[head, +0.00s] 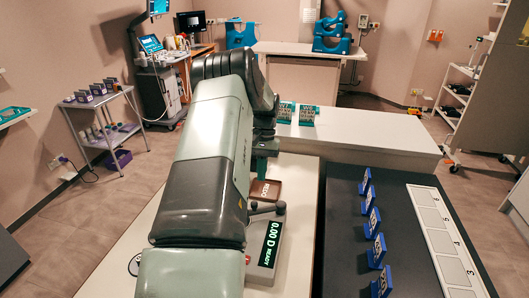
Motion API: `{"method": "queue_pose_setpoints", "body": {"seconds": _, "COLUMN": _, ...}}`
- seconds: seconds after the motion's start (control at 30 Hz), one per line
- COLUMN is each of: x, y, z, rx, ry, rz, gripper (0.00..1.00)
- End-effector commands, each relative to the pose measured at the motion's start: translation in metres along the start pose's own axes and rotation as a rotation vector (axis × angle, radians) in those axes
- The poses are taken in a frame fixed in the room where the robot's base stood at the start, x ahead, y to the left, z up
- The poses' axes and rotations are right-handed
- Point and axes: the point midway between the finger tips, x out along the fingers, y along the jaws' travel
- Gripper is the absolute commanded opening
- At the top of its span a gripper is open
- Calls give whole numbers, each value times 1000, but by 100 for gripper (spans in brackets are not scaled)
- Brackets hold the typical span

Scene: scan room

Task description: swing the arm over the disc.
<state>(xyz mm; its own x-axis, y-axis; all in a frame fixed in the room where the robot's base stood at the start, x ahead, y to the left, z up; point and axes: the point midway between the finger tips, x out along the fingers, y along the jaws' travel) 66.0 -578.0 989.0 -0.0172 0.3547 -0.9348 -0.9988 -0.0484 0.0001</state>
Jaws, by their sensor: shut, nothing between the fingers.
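A device with a green display reading "0.00 D READY" (270,243) stands on the light table, partly behind my arm. A dark lever with a round knob (281,208) sits at its far end; this looks like the arm to swing. I cannot make out the disc for certain; my own arm covers much of the device. A small round black-and-white mark (135,264) shows left of my arm, partly covered. My gripper (261,168) points down beyond the device, above the far part of the table, partly hidden by my arm. It is shut and empty, apart from the lever.
A brown labelled tray (265,190) lies just beyond the device. To the right, a dark table (345,240) holds several blue numbered stands (371,220) and a white numbered strip (440,235). A white bench (360,136) with two teal racks (296,113) is behind.

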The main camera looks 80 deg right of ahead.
Motion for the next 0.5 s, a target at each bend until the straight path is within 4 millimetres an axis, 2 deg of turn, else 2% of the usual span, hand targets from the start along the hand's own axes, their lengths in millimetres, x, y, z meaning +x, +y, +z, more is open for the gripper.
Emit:
{"method": "queue_pose_setpoints", "body": {"seconds": 0.03, "x": -13, "y": 1, "z": -1, "rx": 1, "ry": 4, "rz": 0, "gripper": 0}}
{"method": "queue_pose_setpoints", "body": {"seconds": 0.2, "x": -46, "y": 4, "z": 0, "rx": 2, "ry": 1, "rz": 0, "gripper": 0}}
{"method": "queue_pose_setpoints", "body": {"seconds": 0.3, "x": -58, "y": 4, "z": 0, "rx": 1, "ry": 0, "rz": 0, "gripper": 0}}
{"method": "queue_pose_setpoints", "body": {"seconds": 0.5, "x": -69, "y": 4, "z": 1, "rx": 1, "ry": -3, "rz": 0, "gripper": 0}}
